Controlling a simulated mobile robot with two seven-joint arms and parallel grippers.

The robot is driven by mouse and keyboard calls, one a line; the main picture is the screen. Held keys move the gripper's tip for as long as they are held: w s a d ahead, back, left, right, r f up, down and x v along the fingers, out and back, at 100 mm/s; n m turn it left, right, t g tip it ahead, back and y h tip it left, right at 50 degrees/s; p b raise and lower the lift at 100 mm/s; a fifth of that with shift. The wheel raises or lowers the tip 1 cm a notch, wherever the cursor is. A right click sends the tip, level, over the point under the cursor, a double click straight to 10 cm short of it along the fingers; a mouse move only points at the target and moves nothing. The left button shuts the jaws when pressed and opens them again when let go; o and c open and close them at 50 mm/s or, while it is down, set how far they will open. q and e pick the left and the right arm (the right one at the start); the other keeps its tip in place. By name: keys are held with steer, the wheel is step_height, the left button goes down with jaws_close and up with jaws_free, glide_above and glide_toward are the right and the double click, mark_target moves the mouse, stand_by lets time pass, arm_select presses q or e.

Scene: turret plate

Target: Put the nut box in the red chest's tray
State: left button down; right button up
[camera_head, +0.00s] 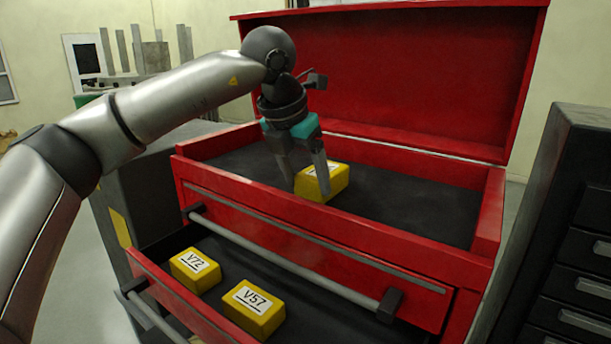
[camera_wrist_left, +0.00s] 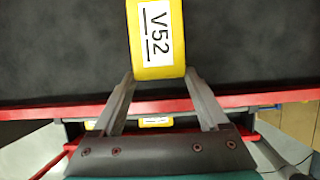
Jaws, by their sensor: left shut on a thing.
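The red chest (camera_head: 484,262) stands with its lid raised and its dark-lined top tray (camera_head: 415,203) exposed. A yellow box (camera_head: 338,181) is inside the tray, at or just above its floor; I cannot tell if it touches. In the left wrist view the box (camera_wrist_left: 178,72) carries a white label reading V52. My left gripper (camera_head: 310,193) points down into the tray with its fingers shut on the near end of this box. The fingertips (camera_wrist_left: 160,77) also show in the left wrist view. My right gripper is in neither view.
The open drawer (camera_head: 150,272) below the tray holds two yellow boxes, V72 (camera_head: 194,270) and V57 (camera_head: 252,307). The raised lid (camera_head: 420,75) walls off the back. A dark drawer cabinet (camera_head: 570,230) stands close on the right. The tray's right part is clear.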

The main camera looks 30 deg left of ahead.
arm_select(q)
steer(key=shift+c, duration=1.8)
jaws_free()
steer(key=shift+f, duration=0.2)
steer(key=o, duration=0.4)
steer(key=shift+r, duration=0.1)
steer(key=shift+c, duration=0.2)
steer(key=shift+r, duration=0.1)
steer(key=shift+r, duration=0.3)
steer(key=b+v, duration=0.1)
steer(key=v, duration=1)
steer(key=shift+s+r, duration=0.15)
steer(key=shift+r, duration=0.1)
